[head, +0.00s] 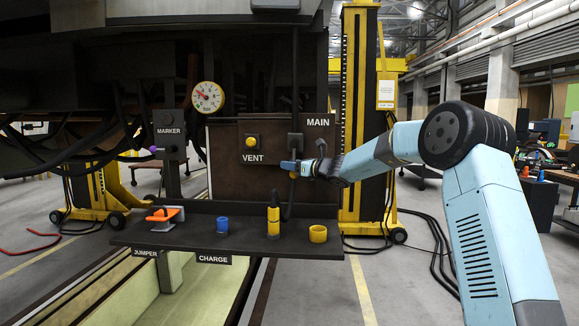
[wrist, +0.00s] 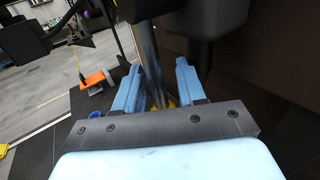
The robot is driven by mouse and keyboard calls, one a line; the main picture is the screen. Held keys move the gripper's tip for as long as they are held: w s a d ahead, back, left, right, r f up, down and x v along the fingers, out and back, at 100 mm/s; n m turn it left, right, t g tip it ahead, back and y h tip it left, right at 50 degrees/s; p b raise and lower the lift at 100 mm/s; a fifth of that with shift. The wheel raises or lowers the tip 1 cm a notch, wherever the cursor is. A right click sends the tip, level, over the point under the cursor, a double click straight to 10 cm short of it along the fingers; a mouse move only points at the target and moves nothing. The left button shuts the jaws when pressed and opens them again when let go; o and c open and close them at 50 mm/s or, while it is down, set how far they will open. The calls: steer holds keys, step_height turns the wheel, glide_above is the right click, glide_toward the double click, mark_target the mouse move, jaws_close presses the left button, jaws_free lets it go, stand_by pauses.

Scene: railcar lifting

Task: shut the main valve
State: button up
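The main valve (head: 295,142) is a dark grey fitting on the brown panel, under the white MAIN label (head: 318,122). My gripper (head: 287,165) is at the panel just below the valve body, reaching in from the right, and covers part of what hangs there. In the wrist view my gripper (wrist: 158,82) has its two blue fingers apart. A grey metal bar (wrist: 150,62), seemingly the valve's lever, runs between them, close to the left finger with a gap to the right finger. Whether the left finger touches it I cannot tell.
A dark shelf (head: 180,238) below holds an orange clamp-like piece (head: 163,214), a blue ring (head: 222,225), a yellow cylinder (head: 273,221) and a yellow ring (head: 318,233). A yellow VENT button (head: 251,142) and a gauge (head: 207,97) are left of the valve. A yellow jack column (head: 361,100) stands right.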

steer(key=shift+w+a, duration=0.2)
steer(key=shift+a, duration=0.05)
jaws_close()
stand_by(0.3)
